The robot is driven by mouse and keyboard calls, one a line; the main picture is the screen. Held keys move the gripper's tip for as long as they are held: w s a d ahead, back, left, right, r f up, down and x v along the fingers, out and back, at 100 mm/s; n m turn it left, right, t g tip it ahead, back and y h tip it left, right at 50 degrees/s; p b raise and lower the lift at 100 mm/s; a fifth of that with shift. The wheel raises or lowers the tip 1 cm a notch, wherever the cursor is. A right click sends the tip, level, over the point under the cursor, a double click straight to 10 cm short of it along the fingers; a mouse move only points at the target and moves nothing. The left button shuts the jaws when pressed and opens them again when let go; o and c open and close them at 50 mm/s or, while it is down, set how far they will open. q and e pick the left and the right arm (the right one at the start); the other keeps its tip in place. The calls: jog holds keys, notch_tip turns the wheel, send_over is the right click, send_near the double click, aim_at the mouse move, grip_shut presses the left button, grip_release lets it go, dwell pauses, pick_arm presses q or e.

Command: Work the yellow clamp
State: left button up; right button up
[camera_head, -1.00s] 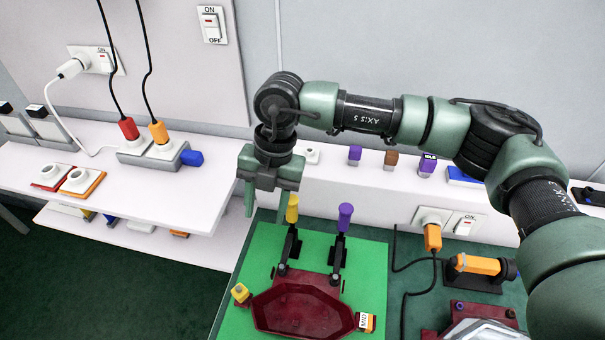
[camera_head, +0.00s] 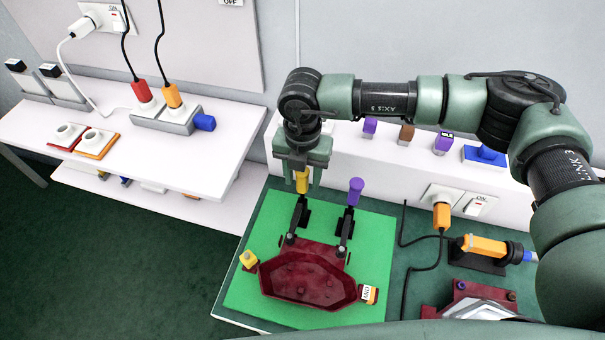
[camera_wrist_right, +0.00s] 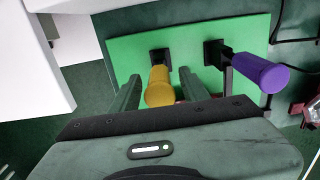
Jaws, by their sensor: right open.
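The yellow clamp (camera_head: 302,183) has an upright yellow handle on a black lever at the back of the green board (camera_head: 375,240). My right gripper (camera_head: 303,182) is open, pointing down, with its fingers on either side of the yellow handle. In the right wrist view the yellow handle (camera_wrist_right: 159,88) lies between the two fingertips (camera_wrist_right: 160,88); I cannot tell whether they touch it. The purple clamp (camera_head: 354,192) stands to the right, its handle also upright. A dark red lamp housing (camera_head: 305,278) lies in front of the clamps. My left gripper is not in view.
A yellow block (camera_head: 249,259) and an orange labelled piece (camera_head: 369,294) sit beside the housing. A black cable (camera_head: 408,290) and an orange tool (camera_head: 483,246) lie to the right. A white shelf (camera_head: 215,160) stands at left.

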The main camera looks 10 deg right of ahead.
grip_shut()
dwell(1.4)
